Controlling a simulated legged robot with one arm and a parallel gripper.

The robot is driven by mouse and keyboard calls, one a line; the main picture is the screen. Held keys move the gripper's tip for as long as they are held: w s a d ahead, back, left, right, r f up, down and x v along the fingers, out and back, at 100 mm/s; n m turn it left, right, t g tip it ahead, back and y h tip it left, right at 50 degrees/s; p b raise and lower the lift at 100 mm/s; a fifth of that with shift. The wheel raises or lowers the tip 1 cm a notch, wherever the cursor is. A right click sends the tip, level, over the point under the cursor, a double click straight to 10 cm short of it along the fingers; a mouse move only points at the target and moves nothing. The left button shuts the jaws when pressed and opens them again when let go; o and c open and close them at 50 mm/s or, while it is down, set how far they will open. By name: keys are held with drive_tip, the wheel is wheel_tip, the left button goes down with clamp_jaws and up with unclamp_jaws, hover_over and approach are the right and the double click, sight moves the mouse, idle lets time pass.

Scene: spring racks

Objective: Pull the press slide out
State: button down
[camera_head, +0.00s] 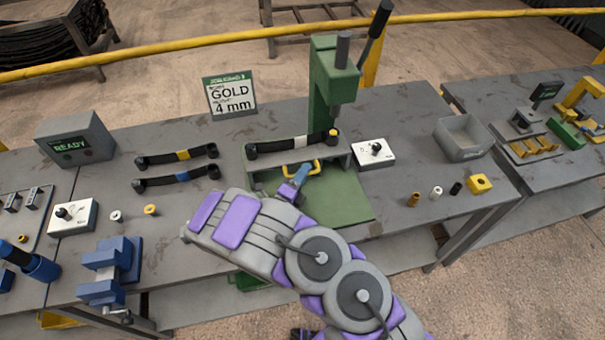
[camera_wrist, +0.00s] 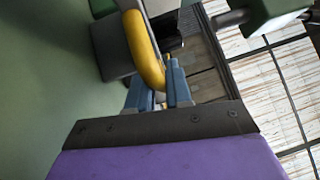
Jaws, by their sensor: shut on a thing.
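The green press (camera_head: 333,85) stands at the back middle of the bench, with a green base plate (camera_head: 345,205) in front. Its grey slide (camera_head: 262,177) lies across the base, under the press head. A black leaf spring (camera_head: 270,147) with a white band rests on top of the slide. A yellow handle (camera_head: 318,165) sticks out at the slide's front. My gripper (camera_head: 298,178) reaches it from the front with blue fingers. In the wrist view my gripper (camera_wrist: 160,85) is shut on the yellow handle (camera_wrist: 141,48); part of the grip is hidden.
Two leaf springs (camera_head: 160,157) lie left of the press. A white dial box (camera_head: 374,153) and a grey bin (camera_head: 463,137) stand to its right. Small cylinders and a yellow block (camera_head: 479,183) lie at the front right. A blue vise (camera_head: 110,268) stands front left.

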drive_tip(key=shift+s+d+f, duration=0.1)
drive_tip(key=shift+f, duration=0.05)
drive_tip(key=s+d+p, duration=0.2)
drive_tip(key=s+p, duration=0.2)
drive_tip(key=s, duration=0.4)
drive_tip(key=s+d+p, duration=0.2)
drive_tip(key=s+p, duration=0.3)
drive_tip(key=s, duration=0.3)
drive_tip(key=shift+s+d+f, duration=0.15)
drive_tip(key=shift+s+d, duration=0.05)
drive_tip(key=shift+d, duration=0.15)
drive_tip(key=c, duration=1.1)
unclamp_jaws()
drive_tip(key=shift+s, duration=0.1)
drive_tip(key=shift+c, duration=0.2)
